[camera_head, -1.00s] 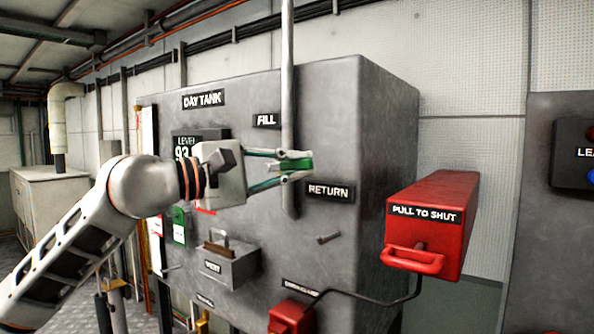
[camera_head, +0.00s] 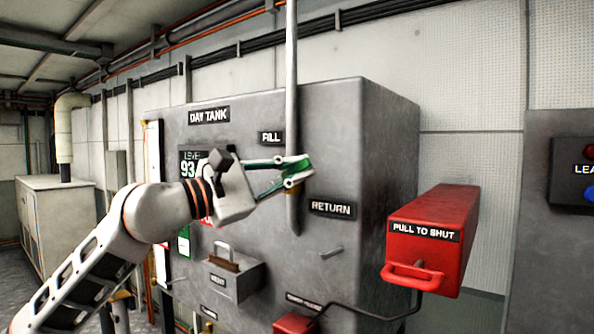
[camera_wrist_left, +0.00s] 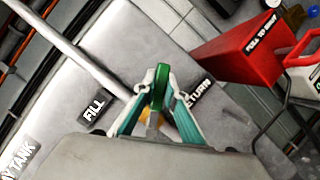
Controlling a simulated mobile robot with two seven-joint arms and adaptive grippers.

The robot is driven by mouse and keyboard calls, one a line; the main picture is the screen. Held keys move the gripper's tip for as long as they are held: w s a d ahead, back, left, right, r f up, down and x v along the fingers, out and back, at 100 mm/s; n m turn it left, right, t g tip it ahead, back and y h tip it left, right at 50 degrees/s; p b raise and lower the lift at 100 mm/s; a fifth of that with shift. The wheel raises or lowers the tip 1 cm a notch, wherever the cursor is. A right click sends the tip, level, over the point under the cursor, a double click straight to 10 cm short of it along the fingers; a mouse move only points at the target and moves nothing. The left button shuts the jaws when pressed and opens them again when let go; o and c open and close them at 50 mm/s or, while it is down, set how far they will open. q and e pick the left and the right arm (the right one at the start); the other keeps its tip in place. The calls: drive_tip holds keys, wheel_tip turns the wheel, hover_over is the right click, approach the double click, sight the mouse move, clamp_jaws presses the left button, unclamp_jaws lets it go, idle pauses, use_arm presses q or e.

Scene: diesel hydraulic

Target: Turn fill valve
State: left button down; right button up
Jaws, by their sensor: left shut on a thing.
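The fill valve's green handle (camera_wrist_left: 159,86) is between the fingertips of my left gripper (camera_head: 298,171) in the left wrist view. The gripper is shut on it. A brass-coloured part (camera_wrist_left: 181,122) shows just behind the fingers. In the head view the fingers cover most of the handle, in front of a vertical grey pipe (camera_head: 291,80) on the grey day tank (camera_head: 345,130). The FILL label (camera_head: 271,137) is just left of the pipe, and the RETURN label (camera_head: 331,208) is below right of the fingers. My right gripper is not in view.
A red box (camera_head: 440,215) marked PULL TO SHUT, with a red handle, juts out right of the tank. A dark bent rod (camera_head: 375,316) runs below it. A small grey box with a handle (camera_head: 235,275) sits on the tank front below my arm. A level display (camera_head: 190,163) is partly hidden.

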use_arm(q)
drive_tip(key=c, duration=2)
unclamp_jaws()
drive_tip(key=shift+c, duration=0.2)
drive_tip(key=shift+a, duration=0.1)
drive_tip(key=v, duration=1.1)
drive_tip(key=shift+s+a, duration=0.25)
drive_tip(key=shift+s, duration=0.1)
drive_tip(key=shift+f, duration=0.1)
